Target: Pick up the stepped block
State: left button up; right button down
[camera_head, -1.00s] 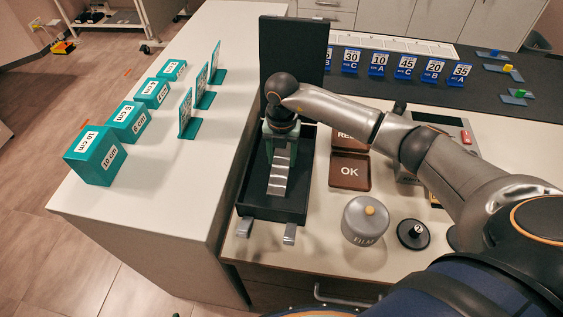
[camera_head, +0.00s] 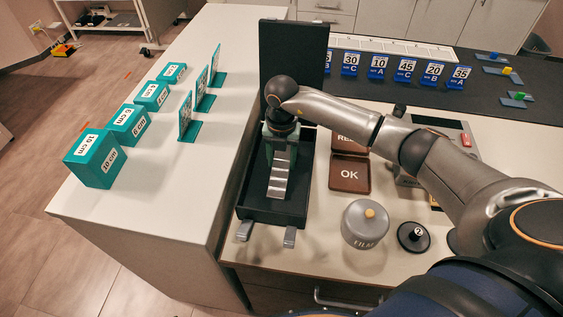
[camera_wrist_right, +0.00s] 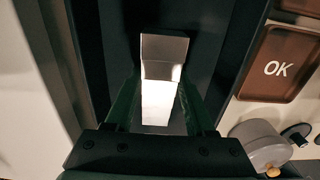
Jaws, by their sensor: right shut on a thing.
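The stepped block (camera_head: 279,176) is a silvery metal piece with several steps, lying in the open black case (camera_head: 272,213). It also shows in the right wrist view (camera_wrist_right: 163,62), running down between the fingers. My right gripper (camera_head: 281,148) reaches down into the case from above and is shut on the far part of the block. In the right wrist view the green fingers (camera_wrist_right: 160,108) stand on both sides of the block. The gripper hides the block's far end. I cannot tell whether the block touches the case floor. My left gripper is not in view.
The case lid (camera_head: 293,60) stands upright behind my right gripper. Brown OK (camera_head: 349,174) and partly hidden plates lie right of the case. A grey lidded pot (camera_head: 365,223) and a black knobbed disc (camera_head: 413,236) stand nearer. Teal blocks (camera_head: 96,160) line the left counter.

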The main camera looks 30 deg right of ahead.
aim_at(281, 161)
jog(key=shift+r, duration=0.2)
jog(key=shift+r, duration=0.25)
notch_tip(281, 161, up, 2)
jog(key=shift+w+r, duration=0.1)
jog(key=w+a+r+b, duration=0.3)
jog(key=w+a+r, duration=0.4)
jog(key=w+r, duration=0.3)
jog(key=shift+w, duration=0.95)
